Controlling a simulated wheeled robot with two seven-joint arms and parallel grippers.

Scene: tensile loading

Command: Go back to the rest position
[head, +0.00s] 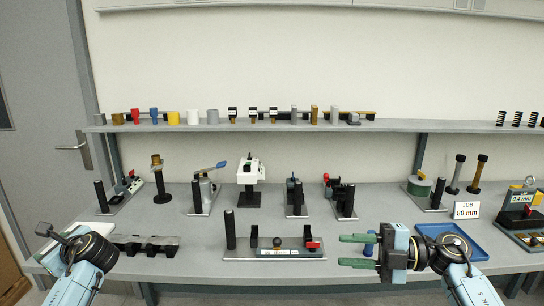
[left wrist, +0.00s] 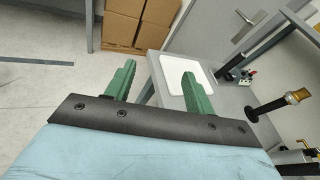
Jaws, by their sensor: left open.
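My left gripper (head: 52,236) is at the lower left of the head view, by the bench's left front corner. In the left wrist view its two green fingers (left wrist: 160,82) stand apart with nothing between them. My right gripper (head: 356,251) is over the front right part of the bench, pointing left. Its two green fingers are apart, one behind the other in the picture. A small blue object (head: 369,243) shows between them; I cannot tell whether it touches them.
The grey bench (head: 180,225) carries several fixtures. A black-post fixture (head: 275,253) stands front centre, a black rack (head: 145,245) front left. A blue tray (head: 480,252) and a "JOB 80 mm" sign (head: 466,210) are at right. A shelf (head: 400,126) runs behind. Cardboard boxes (left wrist: 140,22) stand beyond the bench.

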